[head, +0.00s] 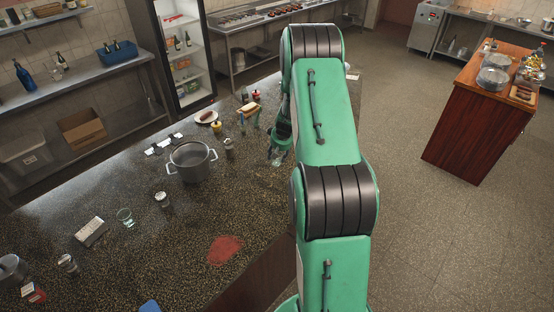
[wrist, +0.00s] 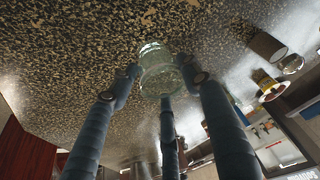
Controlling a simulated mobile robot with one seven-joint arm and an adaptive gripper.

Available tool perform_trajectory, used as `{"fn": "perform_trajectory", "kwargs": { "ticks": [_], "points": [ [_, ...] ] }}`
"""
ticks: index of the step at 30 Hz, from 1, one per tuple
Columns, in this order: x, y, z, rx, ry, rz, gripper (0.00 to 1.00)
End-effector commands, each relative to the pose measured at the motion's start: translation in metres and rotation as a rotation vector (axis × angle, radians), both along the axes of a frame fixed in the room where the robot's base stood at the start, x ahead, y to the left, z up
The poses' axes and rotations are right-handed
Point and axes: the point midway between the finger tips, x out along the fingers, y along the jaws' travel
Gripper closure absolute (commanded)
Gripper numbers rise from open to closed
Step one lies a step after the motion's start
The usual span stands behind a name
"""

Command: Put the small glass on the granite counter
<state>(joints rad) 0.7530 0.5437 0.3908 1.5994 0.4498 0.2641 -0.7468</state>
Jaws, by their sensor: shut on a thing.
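The small glass (wrist: 160,74) is clear and sits between the fingertips of my gripper (wrist: 162,80) in the wrist view. The fingers are closed around it. In the head view my gripper (head: 278,156) is over the right side of the speckled granite counter (head: 180,240), close to its edge, and the glass shows only faintly there. The granite (wrist: 70,50) lies just beyond the glass in the wrist view. I cannot tell whether the glass touches it.
A steel pot (head: 190,161) stands left of my gripper, with jars and a plate (head: 206,117) behind. Another glass (head: 126,217) is at the left. A red patch (head: 224,249) marks otherwise clear counter in front. A wooden cabinet (head: 470,120) stands across the floor.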

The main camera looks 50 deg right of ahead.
Motion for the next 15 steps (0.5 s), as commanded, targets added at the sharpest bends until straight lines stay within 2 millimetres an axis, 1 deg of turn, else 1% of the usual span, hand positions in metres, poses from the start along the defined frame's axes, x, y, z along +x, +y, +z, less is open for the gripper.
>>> {"fn": "perform_trajectory", "kwargs": {
  "ticks": [7, 15],
  "points": [
    [0.005, -0.004, 0.000, 0.000, 0.000, 0.001, 0.83],
    [0.005, -0.004, -0.030, 0.001, 0.001, -0.001, 0.83]
  ]
}}
